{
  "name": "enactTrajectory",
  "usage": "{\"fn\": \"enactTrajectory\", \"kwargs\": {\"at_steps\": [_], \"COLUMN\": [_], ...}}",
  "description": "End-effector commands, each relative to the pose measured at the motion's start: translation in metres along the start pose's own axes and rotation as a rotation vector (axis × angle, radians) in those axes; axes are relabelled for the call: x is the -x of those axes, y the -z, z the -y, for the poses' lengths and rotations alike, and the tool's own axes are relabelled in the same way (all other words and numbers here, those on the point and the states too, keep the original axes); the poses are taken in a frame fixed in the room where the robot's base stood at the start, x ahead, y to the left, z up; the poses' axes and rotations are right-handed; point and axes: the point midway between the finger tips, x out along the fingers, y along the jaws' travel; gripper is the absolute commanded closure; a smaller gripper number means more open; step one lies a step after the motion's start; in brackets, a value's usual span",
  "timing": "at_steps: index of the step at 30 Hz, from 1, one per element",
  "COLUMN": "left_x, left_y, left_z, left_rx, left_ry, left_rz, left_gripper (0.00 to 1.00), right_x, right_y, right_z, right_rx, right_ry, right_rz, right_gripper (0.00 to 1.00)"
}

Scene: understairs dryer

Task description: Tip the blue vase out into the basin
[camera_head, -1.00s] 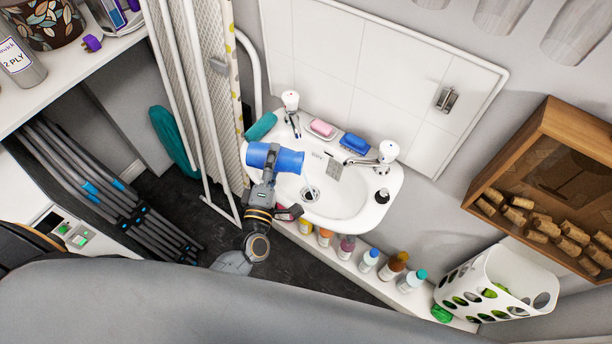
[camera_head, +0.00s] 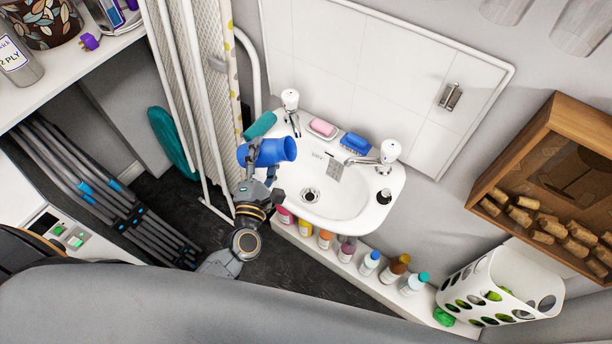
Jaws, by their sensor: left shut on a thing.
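The blue vase (camera_head: 270,152) is held on its side above the left rim of the white basin (camera_head: 338,205). Its open mouth points right, toward the basin bowl. My left gripper (camera_head: 262,172) is shut on the vase from below. No stream shows at the vase's mouth now. The inside of the vase cannot be seen. The basin's drain (camera_head: 309,195) is uncovered. My right gripper is not in view.
Two taps, one at the left (camera_head: 290,101) and one at the right (camera_head: 388,152), stand on the basin. A pink soap (camera_head: 322,127) and blue brush (camera_head: 355,143) lie on its back ledge. Several bottles (camera_head: 368,263) line the shelf below. An ironing board (camera_head: 205,90) stands close left.

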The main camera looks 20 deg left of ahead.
Motion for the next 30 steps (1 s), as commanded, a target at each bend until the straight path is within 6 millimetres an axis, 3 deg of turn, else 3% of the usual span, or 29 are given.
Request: {"fn": "enactTrajectory", "kwargs": {"at_steps": [4, 8, 13, 15, 22, 30], "left_x": [0.0, 0.001, -0.001, 0.0, 0.0, 0.0], "left_y": [-0.008, 0.0, 0.005, 0.013, 0.022, 0.023], "left_z": [-0.003, 0.011, -0.015, -0.007, -0.006, -0.007], "left_rx": [0.291, 0.447, 0.732, 0.822, 1.032, 1.087], "left_ry": [-0.003, -0.002, -0.003, -0.002, -0.001, 0.0], "left_rz": [-0.019, -0.029, -0.047, -0.053, -0.067, -0.07], "left_gripper": [0.88, 0.88, 0.88, 0.88, 0.88, 0.88], "right_x": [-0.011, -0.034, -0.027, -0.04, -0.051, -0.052], "right_y": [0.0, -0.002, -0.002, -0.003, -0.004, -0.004], "right_z": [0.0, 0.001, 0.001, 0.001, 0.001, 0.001], "right_rx": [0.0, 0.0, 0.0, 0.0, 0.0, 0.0], "right_ry": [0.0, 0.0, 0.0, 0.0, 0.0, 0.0], "right_rz": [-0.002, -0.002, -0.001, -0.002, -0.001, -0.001], "right_gripper": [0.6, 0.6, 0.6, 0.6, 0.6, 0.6]}}
